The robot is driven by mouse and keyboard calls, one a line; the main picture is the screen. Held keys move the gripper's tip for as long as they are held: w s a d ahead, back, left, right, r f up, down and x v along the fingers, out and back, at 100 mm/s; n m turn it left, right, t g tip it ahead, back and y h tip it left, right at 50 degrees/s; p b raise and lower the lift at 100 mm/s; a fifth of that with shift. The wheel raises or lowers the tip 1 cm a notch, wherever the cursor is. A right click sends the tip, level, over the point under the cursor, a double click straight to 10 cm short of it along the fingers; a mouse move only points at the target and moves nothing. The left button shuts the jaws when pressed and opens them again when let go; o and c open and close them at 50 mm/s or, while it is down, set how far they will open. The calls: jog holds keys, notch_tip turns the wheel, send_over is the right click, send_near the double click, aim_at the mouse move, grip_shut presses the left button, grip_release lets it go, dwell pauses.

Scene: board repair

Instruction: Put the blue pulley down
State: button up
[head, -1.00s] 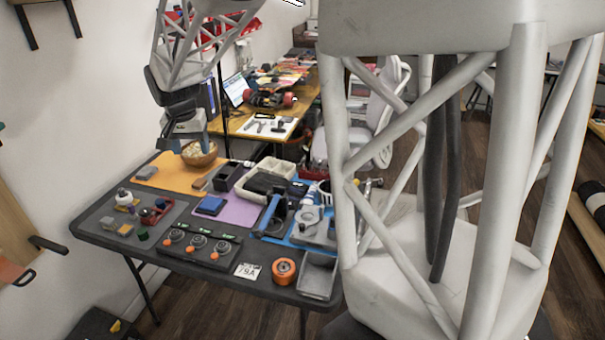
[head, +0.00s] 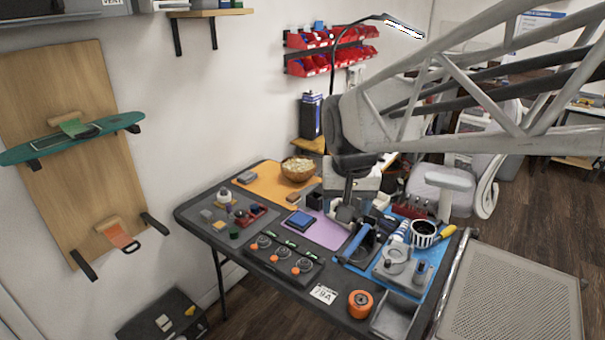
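My gripper (head: 347,212) hangs below the dark wrist, over the middle-back of the table, just right of the purple mat (head: 328,235). Its fingers are small and blend with the things behind them, so I cannot see whether they are open or shut. I cannot make out a blue pulley in or near the gripper. A flat blue block (head: 299,220) lies on the purple mat, left of the gripper.
The dark table (head: 200,218) is crowded. A bowl (head: 298,169) stands on the orange mat (head: 262,182). A blue-handled tool (head: 358,243), grey fixture (head: 396,263), striped cup (head: 424,233), orange wheel (head: 360,303) and grey tray (head: 394,316) fill the right side.

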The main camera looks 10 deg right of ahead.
jog(key=s+d+f+n, duration=0.1)
jog(key=s+f, duration=0.1)
jog(key=s, duration=0.5)
jog(key=s+f+n, duration=0.1)
jog(key=s+f, duration=0.1)
jog(key=s, duration=0.6)
jog(key=shift+s+d, duration=0.15)
jog(key=shift+d, duration=0.25)
jog(key=shift+o, duration=0.7)
jog(key=shift+r, duration=0.1)
dwell(0.4)
